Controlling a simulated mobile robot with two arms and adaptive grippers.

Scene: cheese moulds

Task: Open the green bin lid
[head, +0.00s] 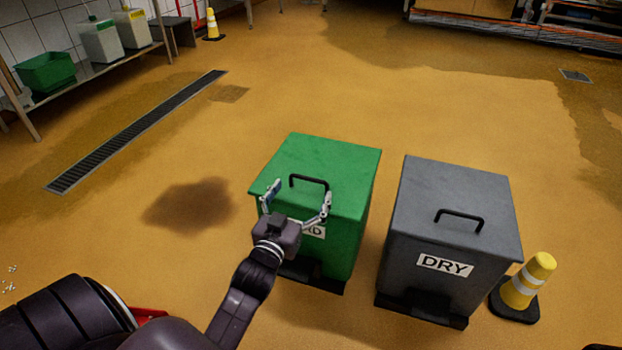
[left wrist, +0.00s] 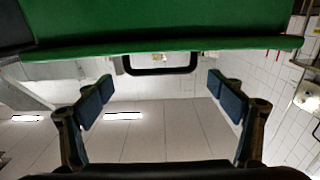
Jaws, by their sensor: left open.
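The green bin (head: 345,235) stands on the floor in the middle of the head view, its lid (head: 330,155) closed flat on top. A black bar handle (head: 309,182) stands on the lid near its front edge. The handle also shows in the left wrist view (left wrist: 160,70), below the green lid edge (left wrist: 160,45). My left gripper (head: 299,198) is open at the bin's front edge, its fingers spread to either side of the handle and empty. In the left wrist view the gripper (left wrist: 160,86) appears short of the handle. My right gripper is not in view.
A grey bin (head: 455,200) marked DRY stands close on the right, with a yellow cone (head: 528,282) beside it. A floor drain (head: 140,128) and a shelf (head: 100,70) with a green tub (head: 46,72) lie at the left. The floor behind the bins is clear.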

